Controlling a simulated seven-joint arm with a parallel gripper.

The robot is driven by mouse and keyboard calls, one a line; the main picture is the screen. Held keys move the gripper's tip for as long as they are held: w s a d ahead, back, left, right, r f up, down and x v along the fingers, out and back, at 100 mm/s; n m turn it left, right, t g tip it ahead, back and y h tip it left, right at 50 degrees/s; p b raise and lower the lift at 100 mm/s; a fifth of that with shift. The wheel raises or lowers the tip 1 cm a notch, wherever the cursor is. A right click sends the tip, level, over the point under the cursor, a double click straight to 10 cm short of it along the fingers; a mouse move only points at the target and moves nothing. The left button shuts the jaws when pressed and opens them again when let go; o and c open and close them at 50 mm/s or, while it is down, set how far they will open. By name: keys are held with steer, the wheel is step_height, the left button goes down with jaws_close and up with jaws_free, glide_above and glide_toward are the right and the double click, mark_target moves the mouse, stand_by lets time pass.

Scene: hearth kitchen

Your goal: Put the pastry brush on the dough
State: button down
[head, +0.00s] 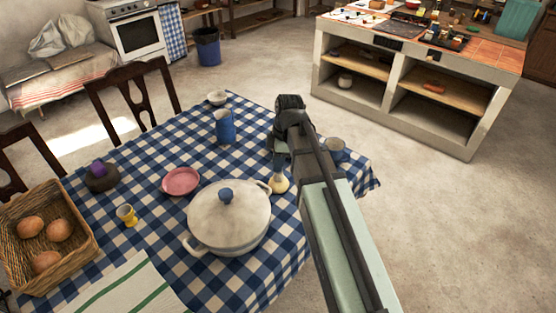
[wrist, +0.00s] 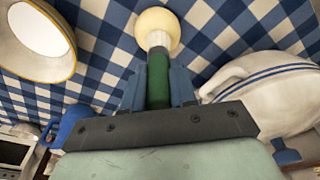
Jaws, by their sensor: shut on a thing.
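My gripper (wrist: 158,88) is shut on the green handle of the pastry brush (wrist: 158,68), over the right part of the table. The brush's pale bristles point down toward a round cream lump, seemingly the dough (wrist: 158,24). In the head view the dough (head: 279,185) shows just below my gripper (head: 280,158), beside the pot. The bristles overlap the dough in the wrist view. I cannot tell whether they touch it. My arm and gripper hide most of the brush in the head view.
A lidded white pot (head: 228,218) stands close left of the dough. A bowl (head: 334,147) is at the right, a blue jug (head: 225,126) behind. A pink plate (head: 181,181), egg cup (head: 126,215) and basket (head: 83,228) of brown round items stand farther left on the checked cloth.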

steer(key=shift+f, duration=0.35)
steer(key=c, duration=0.9)
jaws_free()
steer(key=shift+r, duration=0.15)
step_height(320, 180, up, 13)
steer(key=d, duration=0.1)
steer(key=shift+d, duration=0.4)
